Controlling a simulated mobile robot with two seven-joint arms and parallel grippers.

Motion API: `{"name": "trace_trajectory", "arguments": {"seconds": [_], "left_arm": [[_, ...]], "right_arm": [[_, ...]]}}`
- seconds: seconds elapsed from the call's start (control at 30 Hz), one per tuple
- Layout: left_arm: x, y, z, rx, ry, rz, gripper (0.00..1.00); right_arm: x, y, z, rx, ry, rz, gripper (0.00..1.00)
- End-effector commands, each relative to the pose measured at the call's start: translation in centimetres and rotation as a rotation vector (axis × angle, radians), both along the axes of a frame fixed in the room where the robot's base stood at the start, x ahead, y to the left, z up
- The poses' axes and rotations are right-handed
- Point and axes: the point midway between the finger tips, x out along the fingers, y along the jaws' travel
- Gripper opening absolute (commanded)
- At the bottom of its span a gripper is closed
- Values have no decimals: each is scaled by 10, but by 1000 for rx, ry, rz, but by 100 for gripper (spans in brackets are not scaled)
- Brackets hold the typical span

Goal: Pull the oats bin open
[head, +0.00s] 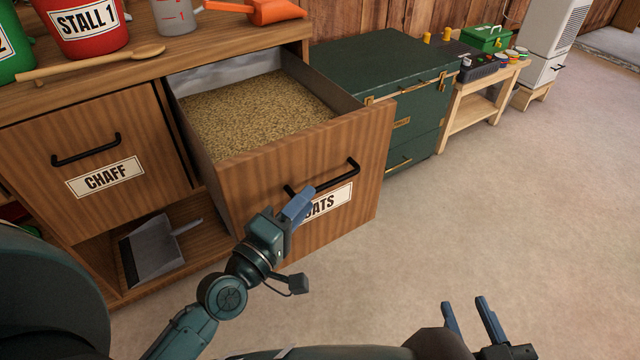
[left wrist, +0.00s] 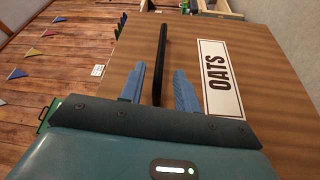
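The oats bin (head: 270,185) is a wooden drawer standing well out from the cabinet, with grain (head: 255,112) visible inside. Its black bar handle (head: 340,172) and OATS label (head: 338,199) are on the front, the label partly covered by my gripper. My left gripper (head: 302,200) is at the left part of the handle. In the left wrist view its blue fingers (left wrist: 159,88) stand on either side of the handle (left wrist: 163,50), with gaps between, so it is open around the bar. My right gripper (head: 472,318) is open and empty, low over the floor.
The CHAFF bin (head: 92,172) is shut to the left, above a shelf with a grey dustpan (head: 155,248). A green chest (head: 385,70) stands to the right. The floor (head: 500,200) in front is clear.

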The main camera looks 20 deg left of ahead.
Motion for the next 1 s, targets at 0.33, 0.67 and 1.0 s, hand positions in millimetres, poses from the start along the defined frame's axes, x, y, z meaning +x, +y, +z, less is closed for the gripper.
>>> {"name": "trace_trajectory", "arguments": {"seconds": [0.33,0.67,1.0], "left_arm": [[49,-14,4,-1,-1,1,32],[54,-15,4,0,1,-1,32],[53,-15,4,0,1,-1,8]], "right_arm": [[0,0,-1,1,-3,-1,36],[0,0,0,2,-5,0,36],[0,0,-1,2,-5,1,36]]}}
